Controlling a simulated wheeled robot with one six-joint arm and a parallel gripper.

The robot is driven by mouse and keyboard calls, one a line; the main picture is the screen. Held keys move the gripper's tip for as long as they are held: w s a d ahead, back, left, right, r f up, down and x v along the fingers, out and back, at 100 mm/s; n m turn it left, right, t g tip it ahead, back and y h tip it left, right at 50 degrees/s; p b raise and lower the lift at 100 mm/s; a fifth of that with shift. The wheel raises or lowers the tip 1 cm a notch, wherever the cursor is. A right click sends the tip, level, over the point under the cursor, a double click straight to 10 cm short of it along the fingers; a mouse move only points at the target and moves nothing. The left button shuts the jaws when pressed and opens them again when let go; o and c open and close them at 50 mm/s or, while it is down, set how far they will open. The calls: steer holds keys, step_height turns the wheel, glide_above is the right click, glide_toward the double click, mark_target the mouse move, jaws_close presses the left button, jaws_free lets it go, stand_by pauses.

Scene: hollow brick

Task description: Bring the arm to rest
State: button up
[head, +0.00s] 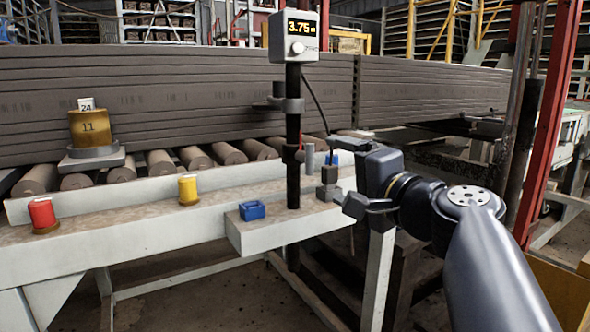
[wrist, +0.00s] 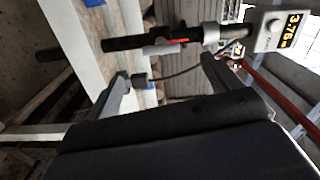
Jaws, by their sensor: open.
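My gripper (head: 340,176) is open at the right end of the pale bench, to the right of a gauge stand. In the wrist view my gripper (wrist: 166,80) shows its two fingers spread well apart. A small dark block (head: 328,186) with a cable is close to the fingertips; it also shows in the wrist view (wrist: 139,82), near the left finger. I cannot tell whether they touch. The gauge stand has a black post (head: 293,130) and a grey display box (head: 299,38) reading 3.75; the box also shows in the wrist view (wrist: 279,29).
A blue block (head: 252,210), a yellow weight (head: 188,189) and a red weight (head: 43,214) stand on the bench ledge (head: 120,228). Long grey slabs (head: 190,95) lie behind. A red post (head: 552,120) rises at right.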

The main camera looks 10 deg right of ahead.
mark_target(313, 161)
stand_by(0.3)
steer(key=x, duration=1)
steer(key=shift+w+a, duration=0.1)
steer(key=shift+w, duration=0.25)
